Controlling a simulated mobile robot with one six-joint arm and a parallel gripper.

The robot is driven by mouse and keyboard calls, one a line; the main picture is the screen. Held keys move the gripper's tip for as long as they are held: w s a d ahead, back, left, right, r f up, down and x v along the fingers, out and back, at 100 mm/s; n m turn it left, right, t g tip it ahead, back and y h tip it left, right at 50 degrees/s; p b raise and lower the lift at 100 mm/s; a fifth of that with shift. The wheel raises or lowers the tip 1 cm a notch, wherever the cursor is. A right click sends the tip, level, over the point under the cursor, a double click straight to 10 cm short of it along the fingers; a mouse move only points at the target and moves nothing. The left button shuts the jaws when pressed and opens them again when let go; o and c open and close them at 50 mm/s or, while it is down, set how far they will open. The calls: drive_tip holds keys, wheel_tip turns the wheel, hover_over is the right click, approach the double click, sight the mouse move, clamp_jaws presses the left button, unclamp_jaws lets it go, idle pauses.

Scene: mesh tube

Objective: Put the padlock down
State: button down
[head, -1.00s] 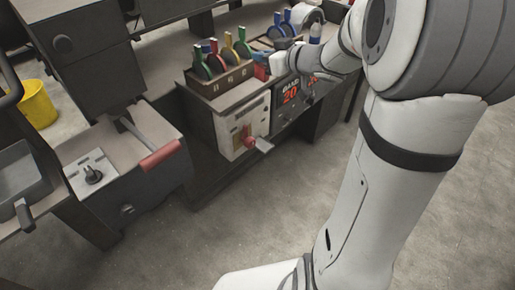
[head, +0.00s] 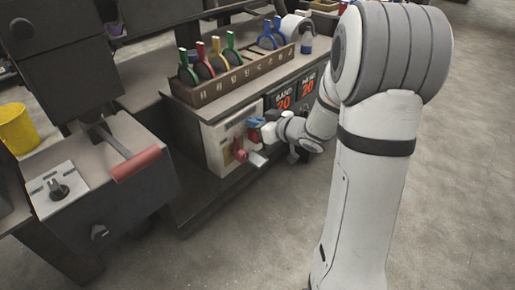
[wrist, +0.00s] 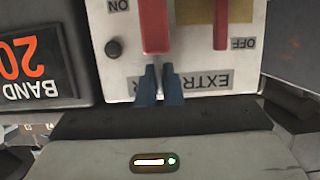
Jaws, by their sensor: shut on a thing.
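In the wrist view my gripper (wrist: 161,85) has its two blue fingers close together, shut on the narrow grey upper part of the padlock (wrist: 155,28). The padlock appears as a long red body beyond the fingertips, in front of a white switch panel (wrist: 195,58). I cannot tell whether it touches the panel. In the head view my gripper (head: 260,123) is at the front of the same panel (head: 215,143), beside a red switch handle (head: 239,151). The padlock is hard to separate from that handle there.
Above the panel stands a brown rack (head: 232,83) with coloured-handled tools. A dark machine with a red-gripped lever (head: 136,164) is at left. Open floor lies in front.

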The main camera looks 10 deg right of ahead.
sight(256, 142)
wheel_tip(256, 142, down, 7)
drive_tip(key=shift+f+b, duration=0.2)
drive_tip(key=shift+b, duration=0.95)
drive_tip(key=shift+f, duration=0.1)
drive_tip(key=c, duration=1.6)
unclamp_jaws()
